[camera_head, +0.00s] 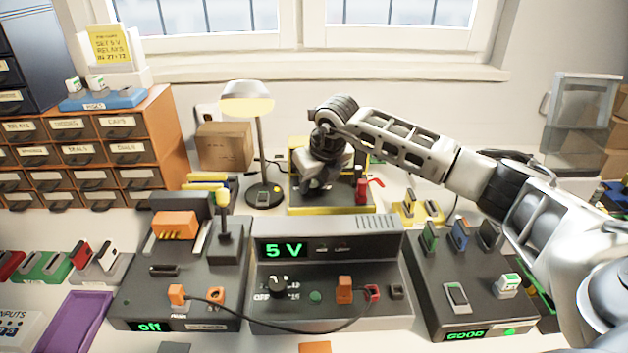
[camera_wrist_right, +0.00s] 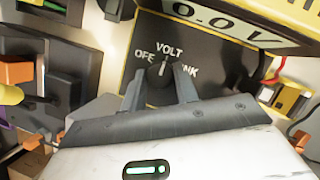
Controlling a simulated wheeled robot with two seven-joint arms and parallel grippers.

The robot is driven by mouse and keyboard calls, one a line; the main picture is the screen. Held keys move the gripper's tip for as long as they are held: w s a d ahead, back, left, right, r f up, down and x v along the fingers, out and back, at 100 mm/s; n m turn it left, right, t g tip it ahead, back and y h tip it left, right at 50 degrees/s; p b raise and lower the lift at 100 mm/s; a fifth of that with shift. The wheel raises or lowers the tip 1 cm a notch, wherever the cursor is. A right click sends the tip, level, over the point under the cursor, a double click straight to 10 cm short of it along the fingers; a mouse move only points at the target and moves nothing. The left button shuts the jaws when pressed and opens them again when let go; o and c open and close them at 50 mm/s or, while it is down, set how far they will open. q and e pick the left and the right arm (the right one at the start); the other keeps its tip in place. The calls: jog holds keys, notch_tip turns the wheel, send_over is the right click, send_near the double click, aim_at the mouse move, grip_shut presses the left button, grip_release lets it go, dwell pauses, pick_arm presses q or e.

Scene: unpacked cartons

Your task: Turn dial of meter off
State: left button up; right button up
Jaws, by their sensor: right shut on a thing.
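The yellow-and-black meter (camera_head: 330,210) stands at the back middle of the bench, partly hidden behind my right arm. In the right wrist view its dark panel (camera_wrist_right: 215,60) carries the words OFF, VOLT and a partly covered LINK around the dial. In the head view the right gripper (camera_head: 314,187) hides the dial. My left gripper is not in view.
A supply box (camera_head: 375,245) showing 5 V stands in front of the meter. A box reading off (camera_head: 130,300) is left, and one reading GOOD (camera_head: 430,290) is right. A desk lamp (camera_head: 262,150) stands close left of the meter. A red plug (camera_head: 362,191) is at its right.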

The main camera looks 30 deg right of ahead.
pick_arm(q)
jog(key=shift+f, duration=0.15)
pick_arm(e)
jog(key=shift+n, duration=0.3)
jog(key=n+y+b, duration=0.1)
jog(key=n, duration=0.1)
jog(key=shift+d+n, duration=0.15)
jog(key=shift+n, duration=0.15)
jog(key=n, duration=0.1)
jog(key=n+y, duration=0.1)
jog(key=n, duration=0.1)
jog(key=shift+w+n+g+y+b, duration=0.1)
jog(key=shift+n+g+y+b, duration=0.2)
jog(key=shift+b, duration=0.05)
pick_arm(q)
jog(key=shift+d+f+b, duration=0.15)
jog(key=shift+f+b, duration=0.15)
pick_arm(e)
jog(key=n+g+y, duration=0.1)
jog(key=n, duration=0.3)
jog(key=shift+w+d+r+n, duration=0.1)
jog(key=shift+n, duration=0.3)
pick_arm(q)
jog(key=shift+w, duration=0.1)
pick_arm(e)
jog(key=o, duration=1)
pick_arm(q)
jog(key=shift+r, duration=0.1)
